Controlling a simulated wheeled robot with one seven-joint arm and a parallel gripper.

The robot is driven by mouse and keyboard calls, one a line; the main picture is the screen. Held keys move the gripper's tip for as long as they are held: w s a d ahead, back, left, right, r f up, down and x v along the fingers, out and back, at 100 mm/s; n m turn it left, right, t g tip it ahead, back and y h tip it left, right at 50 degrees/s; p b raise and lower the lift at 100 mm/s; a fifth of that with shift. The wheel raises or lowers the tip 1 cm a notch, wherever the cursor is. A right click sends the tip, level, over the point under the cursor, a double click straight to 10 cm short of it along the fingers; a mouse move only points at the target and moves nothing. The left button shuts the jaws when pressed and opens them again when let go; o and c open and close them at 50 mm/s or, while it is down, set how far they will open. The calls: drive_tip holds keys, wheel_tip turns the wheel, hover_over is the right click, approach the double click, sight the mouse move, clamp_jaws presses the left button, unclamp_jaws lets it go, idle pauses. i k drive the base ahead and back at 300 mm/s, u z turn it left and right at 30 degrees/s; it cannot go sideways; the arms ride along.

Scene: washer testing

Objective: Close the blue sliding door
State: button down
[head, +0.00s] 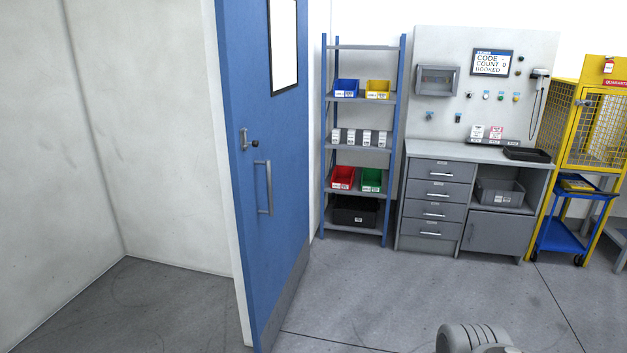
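The blue sliding door (283,180) stands upright left of the middle in the head view, seen at a steep angle. It has a vertical grey bar handle (264,188), a small latch plate with a dark knob (249,140) above it, a window at the top and a grey kick plate at the bottom. Left of its near edge is an open doorway showing white walls and grey floor. My gripper is not in view. A rounded grey part of my arm (470,339) shows at the bottom edge, right of and apart from the door.
A blue-framed shelf (386,140) with coloured bins stands beyond the door. A grey workbench (433,203) with drawers and a panel is right of it. A yellow cage (590,130) and a blue cart (562,236) stand far right. The grey floor in front is clear.

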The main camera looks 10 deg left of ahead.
sight(263, 48)
drive_tip(key=i, duration=3.85)
drive_tip(key=u, duration=3.55)
